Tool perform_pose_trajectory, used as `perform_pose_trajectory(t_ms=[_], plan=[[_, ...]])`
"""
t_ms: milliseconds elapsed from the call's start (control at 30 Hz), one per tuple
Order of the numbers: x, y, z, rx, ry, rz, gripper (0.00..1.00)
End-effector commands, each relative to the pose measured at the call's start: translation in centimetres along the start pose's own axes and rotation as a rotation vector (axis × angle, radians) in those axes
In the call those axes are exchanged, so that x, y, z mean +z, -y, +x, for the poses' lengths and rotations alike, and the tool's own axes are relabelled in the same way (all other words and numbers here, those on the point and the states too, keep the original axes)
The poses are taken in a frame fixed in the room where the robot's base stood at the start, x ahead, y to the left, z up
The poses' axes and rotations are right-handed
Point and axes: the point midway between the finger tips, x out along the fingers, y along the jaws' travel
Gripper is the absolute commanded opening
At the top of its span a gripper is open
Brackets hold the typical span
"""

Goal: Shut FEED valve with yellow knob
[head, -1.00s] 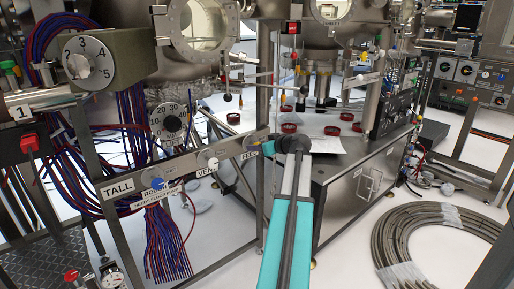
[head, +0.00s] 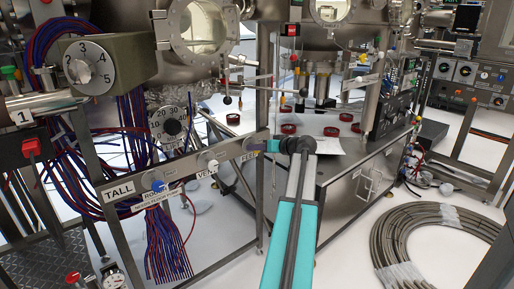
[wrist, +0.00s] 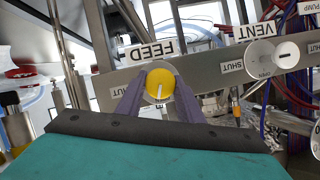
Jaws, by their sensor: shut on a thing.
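The yellow FEED knob (wrist: 160,84) sits on a grey metal rail in the wrist view, with the FEED label (wrist: 152,51) appearing upside down beside it. A pale pointer line on the knob runs roughly up and down in that view. My gripper (wrist: 160,98) is shut on the knob, one purple finger on each side. A SHUT label (wrist: 120,92) lies left of the knob, partly covered by a finger. In the head view my gripper (head: 262,146) is at the right part of the rail, by the FEED label (head: 250,156), and hides the knob.
The white VENT knob (wrist: 285,54) is on the same rail, with the blue-knobbed ROUGH valve (head: 158,184) farther along. Red and blue cables (head: 168,245) hang near the rail. A coiled hose (head: 430,240) lies on the floor at right.

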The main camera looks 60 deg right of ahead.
Motion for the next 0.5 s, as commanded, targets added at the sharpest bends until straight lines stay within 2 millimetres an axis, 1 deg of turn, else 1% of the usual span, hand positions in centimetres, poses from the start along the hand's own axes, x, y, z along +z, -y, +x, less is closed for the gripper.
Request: perform_pose_trajectory(t_ms=[500], plan=[[-0.08, -0.26, 0.03, -0.189, 0.002, 0.457, 0.11]])
